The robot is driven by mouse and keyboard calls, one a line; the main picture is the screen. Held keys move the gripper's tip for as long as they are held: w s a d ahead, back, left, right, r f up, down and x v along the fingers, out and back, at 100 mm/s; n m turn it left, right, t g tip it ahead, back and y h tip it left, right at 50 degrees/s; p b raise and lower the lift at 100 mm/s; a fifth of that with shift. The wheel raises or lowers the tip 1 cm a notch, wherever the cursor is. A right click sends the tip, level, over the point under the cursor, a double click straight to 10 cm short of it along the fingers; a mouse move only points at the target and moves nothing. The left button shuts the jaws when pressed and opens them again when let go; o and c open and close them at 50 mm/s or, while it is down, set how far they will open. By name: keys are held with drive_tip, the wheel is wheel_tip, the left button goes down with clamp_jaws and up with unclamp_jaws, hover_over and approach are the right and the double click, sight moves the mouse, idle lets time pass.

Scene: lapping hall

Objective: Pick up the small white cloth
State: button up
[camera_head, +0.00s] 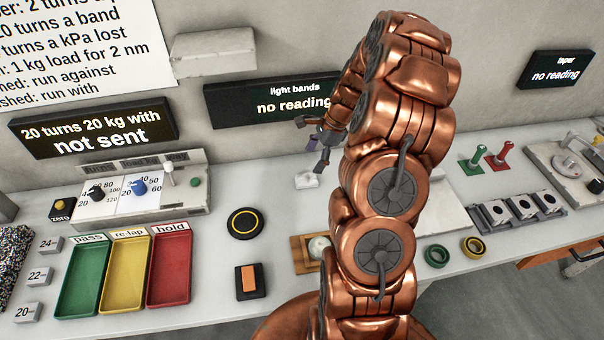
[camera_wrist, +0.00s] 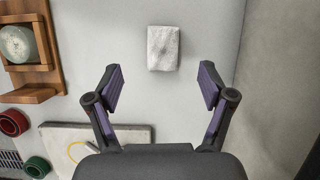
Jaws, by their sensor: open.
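The small white cloth (camera_head: 307,180) lies on the pale bench near the wall, just left of my arm in the head view. In the wrist view the cloth (camera_wrist: 163,48) is a crumpled white rectangle lying ahead of the fingertips, a little above the gap between them. My gripper (camera_wrist: 161,86) is open and empty, with its two purple-padded fingers apart on either side. In the head view my gripper (camera_head: 322,148) hangs above the bench close to the cloth. The cloth is apart from both fingers.
A wooden stand with a pale round piece (camera_wrist: 17,44) is left in the wrist view. A white slab (camera_wrist: 120,140), a red ring (camera_wrist: 13,122) and a green ring (camera_wrist: 37,167) lie below it. Green, yellow and red trays (camera_head: 169,268) stand left. The bench around the cloth is clear.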

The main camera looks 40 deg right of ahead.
sight(308, 176)
drive_tip(key=shift+w+d+f, duration=0.15)
drive_tip(key=shift+d+f, duration=0.2)
drive_tip(key=shift+d, duration=0.05)
drive_tip(key=shift+d+f+m, duration=0.1)
drive_tip(key=shift+f+m, duration=0.15)
drive_tip(key=shift+m, duration=0.05)
drive_tip(key=shift+b+x, duration=0.5)
drive_tip(key=shift+x, duration=0.9)
drive_tip(key=b+x, duration=0.1)
drive_tip(key=x, duration=0.3)
drive_tip(key=shift+f+b, duration=0.3)
drive_tip(key=shift+f, duration=0.1)
drive_tip(key=c, duration=1)
drive_tip(key=shift+r, duration=0.15)
